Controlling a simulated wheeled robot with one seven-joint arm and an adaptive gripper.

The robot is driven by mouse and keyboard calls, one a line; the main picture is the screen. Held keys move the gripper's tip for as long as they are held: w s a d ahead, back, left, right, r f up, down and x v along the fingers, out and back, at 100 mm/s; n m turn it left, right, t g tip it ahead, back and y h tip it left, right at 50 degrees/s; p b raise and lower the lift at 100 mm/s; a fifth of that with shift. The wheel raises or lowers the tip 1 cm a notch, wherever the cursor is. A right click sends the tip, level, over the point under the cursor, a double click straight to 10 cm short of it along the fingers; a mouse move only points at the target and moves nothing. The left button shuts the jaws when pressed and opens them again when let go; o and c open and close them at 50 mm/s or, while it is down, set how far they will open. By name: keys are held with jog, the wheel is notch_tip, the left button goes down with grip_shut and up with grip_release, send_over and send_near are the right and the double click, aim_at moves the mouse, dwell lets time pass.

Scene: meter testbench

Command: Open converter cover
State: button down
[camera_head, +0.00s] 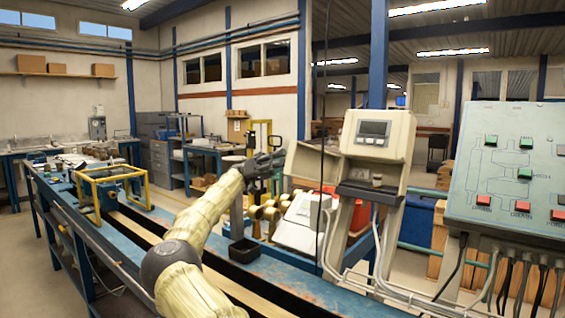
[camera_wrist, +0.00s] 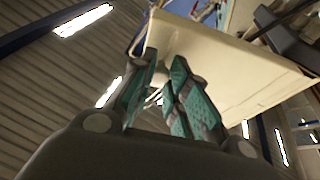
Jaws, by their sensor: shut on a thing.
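The converter (camera_head: 401,135) is a cream box on a stand right of centre, with a small dark display on its front. Its cream cover (camera_head: 308,163) stands swung out to the left of the box; it also fills the upper middle of the wrist view (camera_wrist: 222,60). My gripper (camera_head: 280,160) is at the cover's left edge in the head view. In the wrist view my green-padded fingers (camera_wrist: 163,95) are close together on the cover's near edge. The exact contact is partly hidden by the fingers.
A sloped panel with green and red buttons (camera_head: 515,170) stands at the right, with cables below. A blue bench (camera_head: 280,290) runs along the front, holding a small black bin (camera_head: 243,250) and a yellow frame (camera_head: 110,187). A thin dark cable hangs before the converter.

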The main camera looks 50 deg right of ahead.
jog(key=c, duration=1.3)
grip_release()
jog(key=shift+d, duration=0.1)
jog(key=shift+c, duration=0.2)
jog(key=shift+r, duration=0.1)
notch_tip(320, 180, up, 10)
